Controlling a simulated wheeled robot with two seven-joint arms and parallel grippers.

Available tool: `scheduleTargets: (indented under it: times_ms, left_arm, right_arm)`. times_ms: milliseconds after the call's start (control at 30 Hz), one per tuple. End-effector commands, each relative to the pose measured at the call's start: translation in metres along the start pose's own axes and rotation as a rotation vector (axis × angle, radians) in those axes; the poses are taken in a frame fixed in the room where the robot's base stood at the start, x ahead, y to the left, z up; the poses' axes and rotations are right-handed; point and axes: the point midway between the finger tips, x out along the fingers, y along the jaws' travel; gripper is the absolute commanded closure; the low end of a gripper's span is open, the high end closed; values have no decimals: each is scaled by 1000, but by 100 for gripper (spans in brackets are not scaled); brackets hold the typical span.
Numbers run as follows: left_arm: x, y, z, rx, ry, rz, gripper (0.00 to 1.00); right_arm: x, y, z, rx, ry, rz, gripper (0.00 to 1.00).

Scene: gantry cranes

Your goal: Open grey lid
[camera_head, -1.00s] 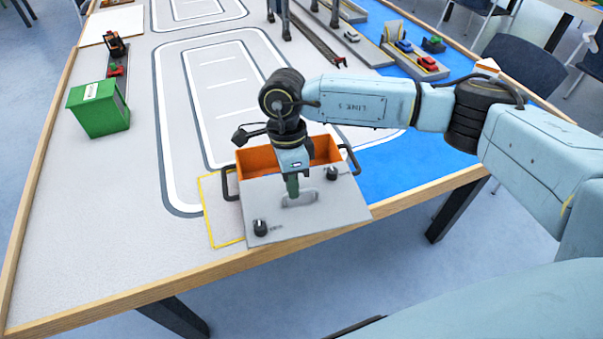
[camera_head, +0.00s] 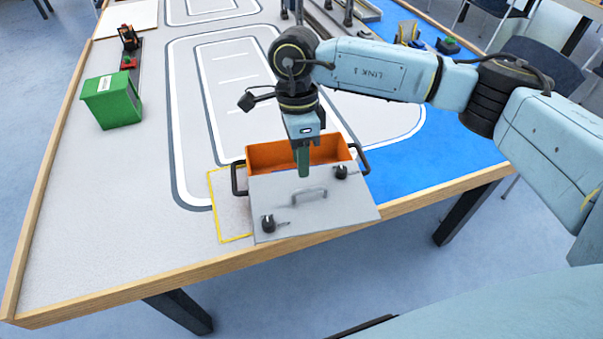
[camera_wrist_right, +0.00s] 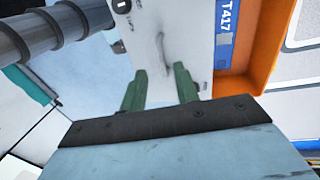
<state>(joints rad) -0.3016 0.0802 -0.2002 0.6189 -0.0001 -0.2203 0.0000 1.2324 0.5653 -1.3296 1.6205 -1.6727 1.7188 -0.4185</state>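The grey lid (camera_head: 345,207) lies over the front of the orange box (camera_head: 262,153). It leaves a strip of the orange interior showing behind it. The lid carries a small grey bar handle (camera_head: 310,195) and two black knobs. My right gripper (camera_head: 303,172) points down just behind and above the handle, apart from it. In the right wrist view its two green fingers (camera_wrist_right: 160,90) are spread with nothing seen between them. The pale lid (camera_wrist_right: 165,45) and the orange box wall (camera_wrist_right: 265,50) with a blue T417 label show beyond them. My left gripper is not in view.
Black side handles (camera_head: 238,180) stick out of the box. A yellow-outlined square (camera_head: 232,215) lies left of it. A green bin (camera_head: 112,100) stands at the far left. The grey table (camera_head: 120,220) between is clear; its wooden front edge is close to the lid.

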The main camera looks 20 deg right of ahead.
Motion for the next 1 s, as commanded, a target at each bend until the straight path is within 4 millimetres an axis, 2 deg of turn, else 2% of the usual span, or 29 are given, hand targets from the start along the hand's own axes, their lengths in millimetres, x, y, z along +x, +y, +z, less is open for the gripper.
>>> scheduleTargets:
  times_ms: [33, 200, 400, 1000]
  left_arm:
    - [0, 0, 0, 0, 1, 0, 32]
    - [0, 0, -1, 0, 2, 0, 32]
    - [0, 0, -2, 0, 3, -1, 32]
    - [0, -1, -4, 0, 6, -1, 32]
  right_arm:
    - [-14, -1, 1, 0, -2, -5, 69]
    - [-48, -1, 1, 0, -2, -3, 69]
    - [-70, 0, 1, 0, 0, 0, 69]
    - [-74, 0, 0, 0, 0, 0, 69]
